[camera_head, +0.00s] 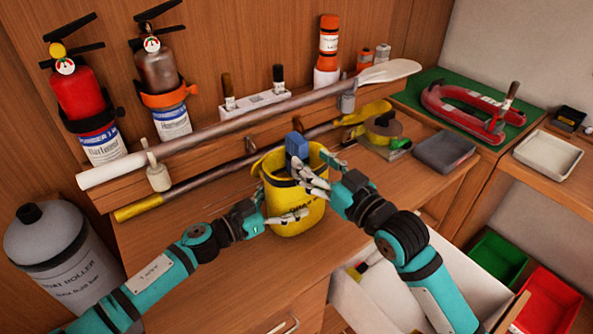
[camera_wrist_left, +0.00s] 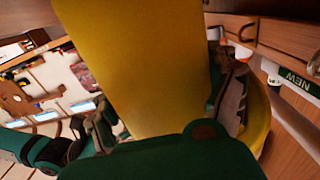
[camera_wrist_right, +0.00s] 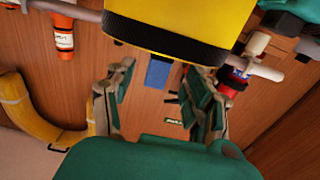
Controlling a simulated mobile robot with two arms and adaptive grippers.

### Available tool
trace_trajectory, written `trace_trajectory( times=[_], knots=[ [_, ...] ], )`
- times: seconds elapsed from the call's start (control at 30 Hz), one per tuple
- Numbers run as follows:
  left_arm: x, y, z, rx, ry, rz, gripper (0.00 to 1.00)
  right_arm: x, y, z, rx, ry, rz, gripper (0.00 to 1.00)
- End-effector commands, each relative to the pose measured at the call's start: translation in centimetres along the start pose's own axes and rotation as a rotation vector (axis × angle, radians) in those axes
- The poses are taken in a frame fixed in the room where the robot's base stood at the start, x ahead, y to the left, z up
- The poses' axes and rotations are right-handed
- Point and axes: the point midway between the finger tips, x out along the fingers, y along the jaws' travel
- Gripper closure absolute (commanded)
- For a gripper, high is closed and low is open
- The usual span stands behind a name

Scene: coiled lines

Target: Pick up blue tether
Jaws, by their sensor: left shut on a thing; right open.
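The blue tether (camera_head: 297,146) shows as a blue block-like piece at the top of a yellow bucket (camera_head: 284,208); any coiled line is hidden. My left gripper (camera_head: 278,216) is shut on the bucket's left front side; yellow wall fills the left wrist view (camera_wrist_left: 135,65). My right gripper (camera_head: 322,174) is open at the bucket's upper right, with its fingers close to the blue piece. In the right wrist view the blue tether (camera_wrist_right: 158,72) shows between the open fingers, just beyond the bucket's dark band (camera_wrist_right: 160,38). I cannot tell whether a finger touches it.
A long paddle (camera_head: 250,115) and a yellow-ended pole (camera_head: 200,184) lie behind the bucket. Two extinguishers (camera_head: 85,110) stand back left. A tape roll (camera_head: 383,130) and a grey box (camera_head: 444,152) lie right. An open drawer (camera_head: 450,270) is at front right. The wooden top left of the bucket is clear.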

Motion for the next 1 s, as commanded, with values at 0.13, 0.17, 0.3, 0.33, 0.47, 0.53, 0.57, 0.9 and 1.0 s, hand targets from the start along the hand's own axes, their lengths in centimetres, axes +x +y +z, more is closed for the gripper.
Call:
trace_trajectory(
  times=[0.13,0.17,0.3,0.33,0.47,0.53,0.57,0.9,1.0],
  knots=[
    [0.0,-0.1,0.0,0.000,-0.001,-0.003,0.57,1.2,0.1,0.0,0.000,0.001,0.001,0.46],
    [0.0,-0.1,0.0,0.000,-0.001,-0.003,0.57,1.4,0.1,0.0,0.000,0.001,0.001,0.46],
    [0.0,-0.1,0.0,0.001,-0.001,-0.003,0.57,3.1,0.0,-0.1,0.000,0.002,0.000,0.46],
    [0.0,-0.1,0.0,0.001,-0.001,-0.003,0.57,3.6,0.0,-0.1,-0.001,0.002,0.000,0.46],
    [0.0,-0.1,0.0,0.001,0.000,-0.004,0.57,5.4,0.0,-0.1,0.000,0.001,0.001,0.46],
    [0.0,-0.2,0.0,0.001,0.000,-0.004,0.57,6.0,0.1,-0.1,-0.001,0.002,0.001,0.46],
    [0.0,-0.2,0.0,0.001,0.000,-0.004,0.57,6.2,0.0,-0.1,-0.001,0.002,0.001,0.46],
    [0.0,-0.2,0.0,0.001,-0.001,-0.004,0.57,6.3,0.0,0.0,-0.002,0.001,0.001,0.59],
    [0.0,-0.2,0.0,0.001,-0.001,-0.005,0.57,6.2,0.0,0.0,-0.002,0.001,0.001,0.72]
  ],
)
